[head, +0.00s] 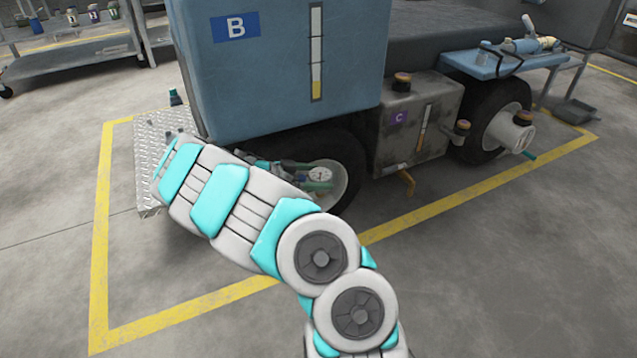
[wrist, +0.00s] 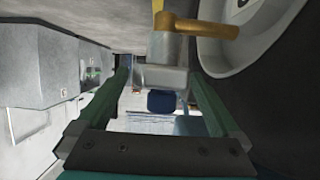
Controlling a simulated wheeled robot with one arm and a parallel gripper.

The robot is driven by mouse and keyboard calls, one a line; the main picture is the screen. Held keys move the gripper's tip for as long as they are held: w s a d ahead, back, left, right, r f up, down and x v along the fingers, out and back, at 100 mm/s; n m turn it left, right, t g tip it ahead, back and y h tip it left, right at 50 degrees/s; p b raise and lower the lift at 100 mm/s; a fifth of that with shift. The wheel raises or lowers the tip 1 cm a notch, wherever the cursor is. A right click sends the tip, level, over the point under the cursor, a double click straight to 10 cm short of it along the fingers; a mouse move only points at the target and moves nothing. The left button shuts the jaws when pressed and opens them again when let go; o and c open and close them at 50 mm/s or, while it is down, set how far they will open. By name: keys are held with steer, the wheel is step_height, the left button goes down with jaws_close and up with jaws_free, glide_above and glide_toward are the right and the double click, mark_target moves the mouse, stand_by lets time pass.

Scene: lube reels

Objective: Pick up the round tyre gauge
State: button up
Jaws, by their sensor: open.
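The round tyre gauge (head: 320,174) shows its white dial in front of the truck's front wheel in the head view. In the wrist view, a grey metal body with a brass stem, apparently the gauge seen edge-on (wrist: 160,77), lies between the fingertips. My gripper (wrist: 158,85) is open, with one green finger on each side of this body. I cannot tell whether either finger touches it. In the head view my arm reaches to the wheel and partly hides the gripper.
The blue truck body marked B (head: 255,75) overhangs the wheel. A metal tread plate (head: 150,150) lies at the left. The floor in front is clear, with yellow lines.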

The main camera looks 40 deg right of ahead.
steer(key=shift+s+d+f, duration=0.1)
steer(key=shift+d+f, duration=0.05)
steer(key=shift+d, duration=0.3)
jaws_close()
stand_by(0.6)
